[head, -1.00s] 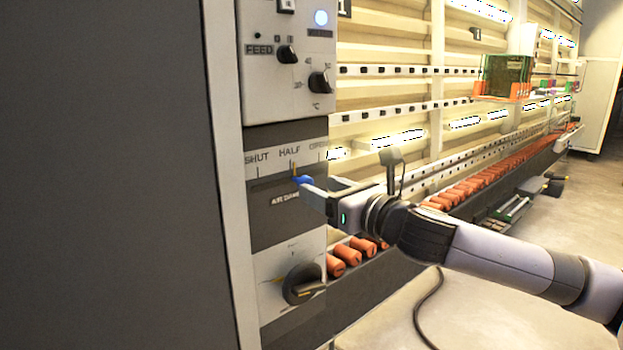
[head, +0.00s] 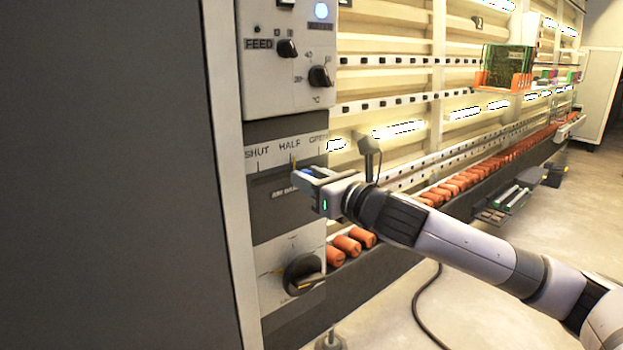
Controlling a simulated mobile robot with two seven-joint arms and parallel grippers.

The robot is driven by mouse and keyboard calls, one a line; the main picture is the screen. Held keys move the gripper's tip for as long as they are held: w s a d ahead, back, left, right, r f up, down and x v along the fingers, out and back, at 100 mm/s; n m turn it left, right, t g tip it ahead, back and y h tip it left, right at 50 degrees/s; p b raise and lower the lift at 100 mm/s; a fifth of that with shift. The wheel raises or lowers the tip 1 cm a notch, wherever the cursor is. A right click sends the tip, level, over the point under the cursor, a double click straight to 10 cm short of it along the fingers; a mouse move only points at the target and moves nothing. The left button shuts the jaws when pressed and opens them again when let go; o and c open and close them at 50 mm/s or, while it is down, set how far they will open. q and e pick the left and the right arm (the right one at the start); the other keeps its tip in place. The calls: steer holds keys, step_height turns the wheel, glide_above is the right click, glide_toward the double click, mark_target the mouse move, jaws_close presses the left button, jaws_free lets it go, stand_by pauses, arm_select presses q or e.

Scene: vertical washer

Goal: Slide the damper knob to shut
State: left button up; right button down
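The air damper slot is on the dark panel (head: 275,205), under the labels SHUT, HALF and OPEN. A small yellowish piece of the damper knob (head: 294,165) shows just below HALF. The rest of the knob is hidden behind my fingers. My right gripper (head: 304,177) reaches in from the right, its fingertips at the slot by the HALF mark. A blue part shows between or behind its fingers. I cannot tell whether the fingers are apart or closed on the knob. My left gripper is not in view.
A feed switch (head: 287,48) and a temperature knob (head: 320,76) sit above the damper panel. A round black rotary knob (head: 302,274) sits below it. A large dark surface (head: 110,180) fills the left. Orange rollers (head: 347,245) run along the machine at right.

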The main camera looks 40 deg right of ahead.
mark_target(257, 182)
steer(key=a+p, duration=0.1)
steer(key=a, duration=0.1)
steer(key=a+p, duration=0.1)
steer(key=a, duration=0.2)
steer(key=a+p, duration=0.2)
steer(key=a, duration=0.1)
steer(key=shift+s, duration=0.35)
steer(key=shift+f, duration=0.1)
steer(key=shift+a, duration=0.1)
steer(key=c, duration=0.8)
jaws_free()
steer(key=shift+c, duration=0.2)
